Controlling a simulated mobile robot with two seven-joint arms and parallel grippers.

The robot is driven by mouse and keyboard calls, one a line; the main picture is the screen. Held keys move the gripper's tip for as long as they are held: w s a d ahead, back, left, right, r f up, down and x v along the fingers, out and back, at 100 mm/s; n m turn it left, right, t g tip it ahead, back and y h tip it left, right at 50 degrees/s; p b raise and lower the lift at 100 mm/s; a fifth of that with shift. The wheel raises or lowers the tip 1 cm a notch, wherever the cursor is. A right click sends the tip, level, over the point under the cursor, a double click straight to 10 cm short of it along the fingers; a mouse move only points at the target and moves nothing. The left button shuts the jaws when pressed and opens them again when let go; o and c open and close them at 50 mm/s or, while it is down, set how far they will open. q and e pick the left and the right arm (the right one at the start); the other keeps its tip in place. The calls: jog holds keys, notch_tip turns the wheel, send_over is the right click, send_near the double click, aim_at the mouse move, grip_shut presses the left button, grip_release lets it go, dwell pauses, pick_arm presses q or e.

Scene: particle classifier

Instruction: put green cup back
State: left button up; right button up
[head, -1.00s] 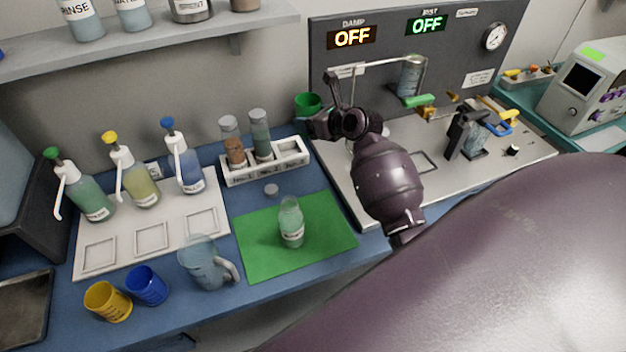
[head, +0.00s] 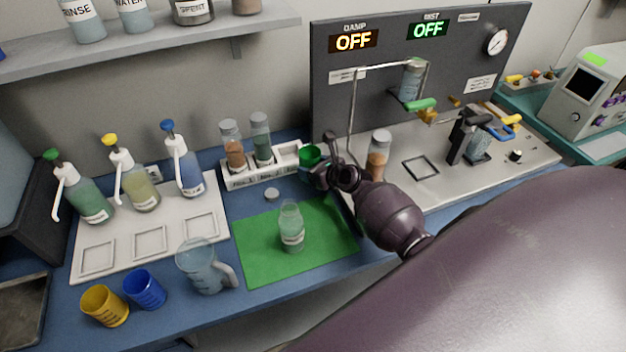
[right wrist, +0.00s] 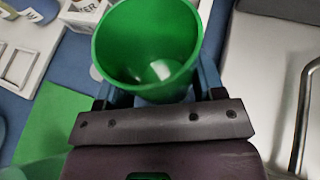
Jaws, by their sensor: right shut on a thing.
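The green cup (head: 311,154) is held by my right gripper (head: 318,172) in the head view, just right of the white bottle rack and beyond the green mat. In the right wrist view the green cup (right wrist: 150,50) sits between the two fingers, its open mouth showing and a pale spot inside. My right gripper (right wrist: 160,92) is shut on it. I cannot tell whether the cup touches the counter. The yellow cup (head: 105,305) and the blue cup (head: 146,289) stand side by side at the front left. My left gripper is not in view.
A clear bottle (head: 291,228) stands on the green mat (head: 262,258). A pitcher (head: 203,268) stands left of the mat. The white rack (head: 288,160) holds two bottles. A brown-filled bottle (head: 378,160) stands on the metal deck right of my gripper. Blue counter is free around the two cups.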

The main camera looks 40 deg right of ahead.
jog(key=shift+f, duration=0.3)
notch_tip(320, 180, down, 3)
jog(key=shift+f+b, duration=0.15)
jog(key=shift+b, duration=0.95)
jog(key=shift+f, duration=0.25)
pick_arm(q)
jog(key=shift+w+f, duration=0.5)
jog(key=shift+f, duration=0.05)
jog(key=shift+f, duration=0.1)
pick_arm(e)
jog(key=shift+f, duration=0.1)
jog(key=o, duration=1)
